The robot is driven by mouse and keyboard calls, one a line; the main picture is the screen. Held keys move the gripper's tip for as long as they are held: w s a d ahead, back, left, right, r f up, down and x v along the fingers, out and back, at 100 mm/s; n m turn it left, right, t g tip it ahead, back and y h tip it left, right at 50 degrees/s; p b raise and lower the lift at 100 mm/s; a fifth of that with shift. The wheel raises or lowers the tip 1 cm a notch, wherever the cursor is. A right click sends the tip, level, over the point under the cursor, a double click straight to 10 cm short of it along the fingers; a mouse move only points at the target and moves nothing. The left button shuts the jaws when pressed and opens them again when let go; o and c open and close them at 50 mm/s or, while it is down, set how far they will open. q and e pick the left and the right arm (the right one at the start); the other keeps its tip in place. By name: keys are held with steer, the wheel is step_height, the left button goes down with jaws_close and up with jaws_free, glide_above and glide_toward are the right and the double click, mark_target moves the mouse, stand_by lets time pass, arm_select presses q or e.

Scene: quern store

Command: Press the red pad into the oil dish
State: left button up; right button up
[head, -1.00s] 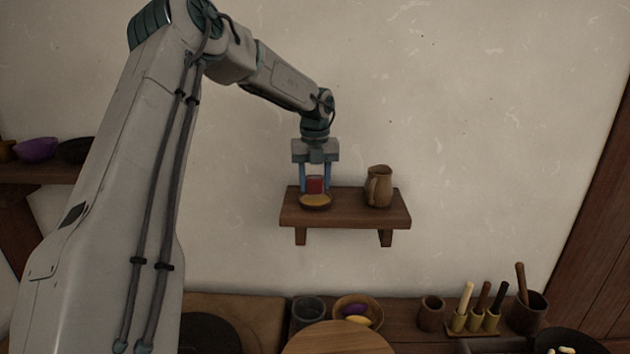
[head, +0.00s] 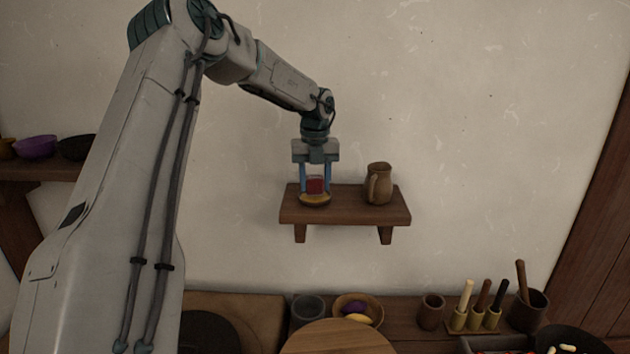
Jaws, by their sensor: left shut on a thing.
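The red pad (head: 315,185) is held between the blue fingers of my left gripper (head: 315,184), which is shut on it and points down. The oil dish (head: 314,200), a small round dish with yellowish content, stands on the left part of the wall shelf (head: 345,215). The pad is directly over the dish, with its lower edge at the dish's opening. I cannot tell whether it touches the oil. My right gripper is not in view.
A brown jug (head: 379,184) stands on the shelf to the right of the dish. Below are a counter with a round wooden board (head: 338,338), a bowl (head: 358,309), a dark cup (head: 307,309) and a holder with several sticks (head: 475,318). The wall above the shelf is clear.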

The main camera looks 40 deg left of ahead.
arm_select(q)
steer(key=shift+f, duration=0.2)
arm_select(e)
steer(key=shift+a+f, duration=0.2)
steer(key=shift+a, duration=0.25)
arm_select(q)
steer(key=shift+f+b, duration=0.25)
steer(key=shift+b, duration=0.15)
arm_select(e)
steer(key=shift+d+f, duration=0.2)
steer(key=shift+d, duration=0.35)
arm_select(q)
steer(key=shift+f, duration=0.1)
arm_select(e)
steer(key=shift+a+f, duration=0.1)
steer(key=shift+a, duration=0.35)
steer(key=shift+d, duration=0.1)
